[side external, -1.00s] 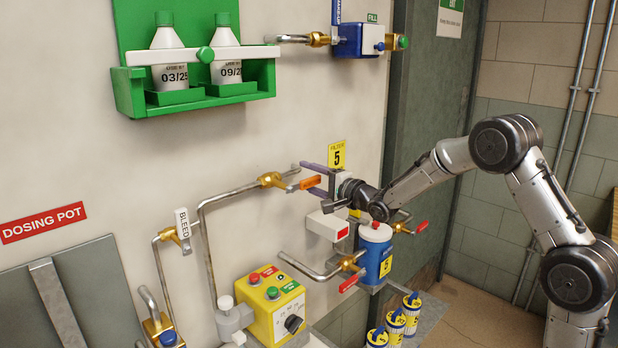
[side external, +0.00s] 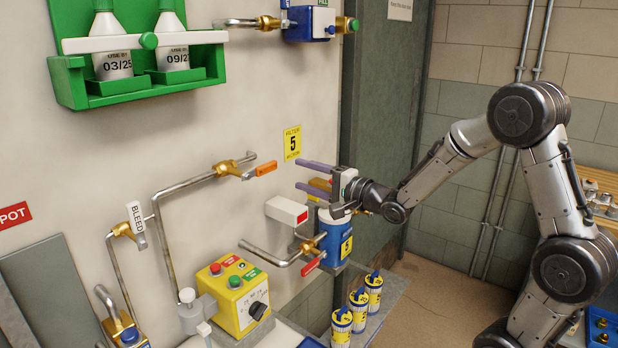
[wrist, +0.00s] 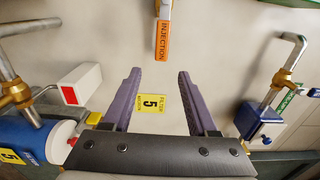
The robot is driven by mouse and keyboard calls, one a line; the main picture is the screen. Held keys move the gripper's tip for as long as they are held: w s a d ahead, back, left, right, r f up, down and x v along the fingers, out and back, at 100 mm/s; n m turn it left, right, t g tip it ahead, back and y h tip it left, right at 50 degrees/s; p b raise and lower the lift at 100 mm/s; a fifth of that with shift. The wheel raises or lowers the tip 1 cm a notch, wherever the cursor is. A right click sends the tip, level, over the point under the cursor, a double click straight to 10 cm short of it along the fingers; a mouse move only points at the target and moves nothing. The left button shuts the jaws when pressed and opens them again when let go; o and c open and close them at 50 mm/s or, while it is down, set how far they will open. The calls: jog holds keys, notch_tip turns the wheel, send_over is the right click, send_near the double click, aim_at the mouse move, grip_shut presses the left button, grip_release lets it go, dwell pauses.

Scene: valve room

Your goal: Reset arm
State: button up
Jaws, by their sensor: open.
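My gripper (side external: 314,176) is open, its two purple fingers apart with nothing between them. It is in front of the wall, right of the orange-handled valve and above the blue filter housing. In the wrist view, my gripper (wrist: 158,76) faces the wall. The yellow filter 5 label (wrist: 151,104) shows between the fingers, on the wall behind. The orange injection handle (wrist: 163,42) is beyond the fingertips in that view. In the side view the orange handle (side external: 266,169) is left of the fingertips, apart from them.
The blue filter housing (side external: 336,240) stands below my gripper, with a red-handled valve (side external: 313,264) at its left. A white box (side external: 286,210) projects from the wall nearby. Several yellow-blue cartridges (side external: 359,308) stand on the lower shelf. The yellow button box (side external: 236,297) is lower left.

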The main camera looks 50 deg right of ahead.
jog(key=shift+s, duration=0.4)
jog(key=shift+a, duration=0.1)
jog(key=s+a+r+n, duration=0.4)
jog(key=s+a+r, duration=0.35)
jog(key=r, duration=0.45)
jog(key=s+a+f+n+g, duration=0.1)
jog(key=s+f+n+g, duration=0.5)
jog(key=s, duration=0.5)
jog(key=s+a+f+n+g, duration=0.1)
jog(key=s+f+n+g, duration=0.5)
jog(key=s+f+n, duration=0.2)
jog(key=s+f, duration=0.2)
jog(key=s, duration=0.1)
jog(key=shift+s+a+f, duration=0.2)
jog(key=shift+a+f, duration=0.05)
jog(key=shift+f, duration=0.1)
